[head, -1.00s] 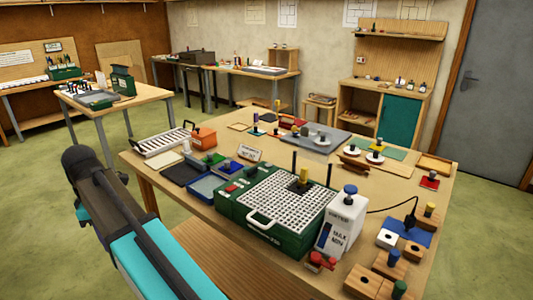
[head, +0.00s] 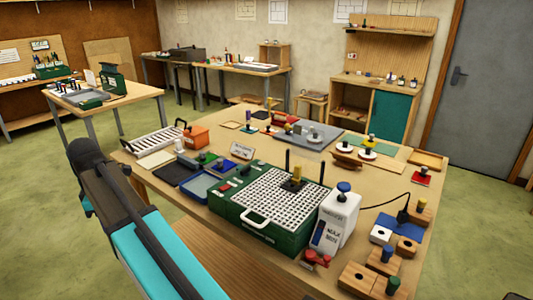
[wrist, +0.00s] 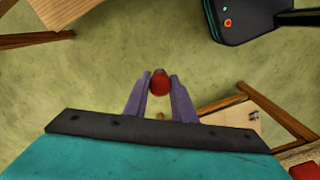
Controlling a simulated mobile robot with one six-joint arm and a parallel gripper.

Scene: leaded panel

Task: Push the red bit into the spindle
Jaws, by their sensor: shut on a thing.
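My gripper (wrist: 160,90) shows in the wrist view, its two grey-purple fingers shut on the red bit (wrist: 159,84). The bit's rounded dark-tipped end shows between the fingertips, above bare floor. In the head view my arm is at the lower left, and the gripper and red bit are hidden. The green grinder (head: 255,228) with a white grid top (head: 268,198) stands on the bench, apart from my arm. A yellow-topped piece (head: 297,173) stands on a dark patch of the grid. I cannot make out the spindle clearly.
The wooden bench (head: 260,150) is crowded. Green floor (head: 60,200) is free at left.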

